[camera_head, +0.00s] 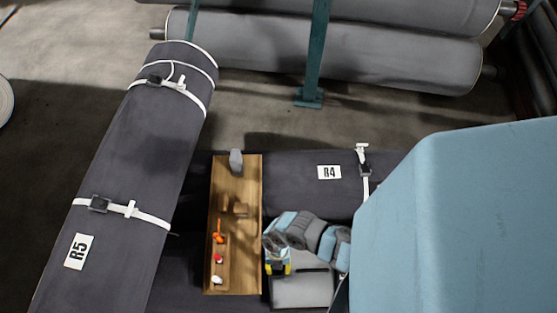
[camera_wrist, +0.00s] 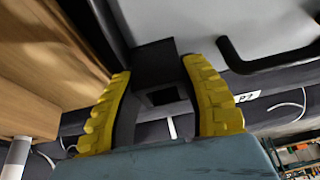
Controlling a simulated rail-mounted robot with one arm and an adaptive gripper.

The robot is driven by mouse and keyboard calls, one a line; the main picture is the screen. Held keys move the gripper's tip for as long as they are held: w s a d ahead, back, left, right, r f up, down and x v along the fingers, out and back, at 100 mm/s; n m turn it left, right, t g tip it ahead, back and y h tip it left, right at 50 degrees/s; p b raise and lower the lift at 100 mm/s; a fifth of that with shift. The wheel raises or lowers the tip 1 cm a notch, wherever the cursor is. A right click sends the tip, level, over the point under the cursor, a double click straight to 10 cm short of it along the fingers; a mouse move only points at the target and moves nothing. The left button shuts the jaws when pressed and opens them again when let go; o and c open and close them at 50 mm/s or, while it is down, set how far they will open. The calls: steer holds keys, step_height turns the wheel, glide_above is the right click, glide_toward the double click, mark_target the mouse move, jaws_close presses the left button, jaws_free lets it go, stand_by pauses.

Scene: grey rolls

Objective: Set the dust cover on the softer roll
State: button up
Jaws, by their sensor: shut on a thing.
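The grey dust cover (camera_head: 302,291) is a panel with a dark handle, right of the wooden tray. A dark roll labelled R5 (camera_head: 125,165) lies at left. Another roll (camera_head: 295,185), its label seeming to read R4, lies at centre, partly hidden. Which is softer I cannot tell.
A wooden tray (camera_head: 254,200) holds a grey block, an orange item and small red and white pieces. White straps with buckles circle the rolls. Large grey rolls (camera_head: 330,50) and a teal post (camera_head: 316,50) stand behind. Bare floor (camera_head: 265,110) shows between.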

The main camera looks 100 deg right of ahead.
steer(key=shift+f+b, duration=0.3)
steer(key=shift+f, duration=0.15)
stand_by(0.5)
steer(key=o, duration=1.2)
steer(key=shift+o, duration=0.2)
steer(key=v, duration=1.2)
steer(key=shift+r, duration=0.1)
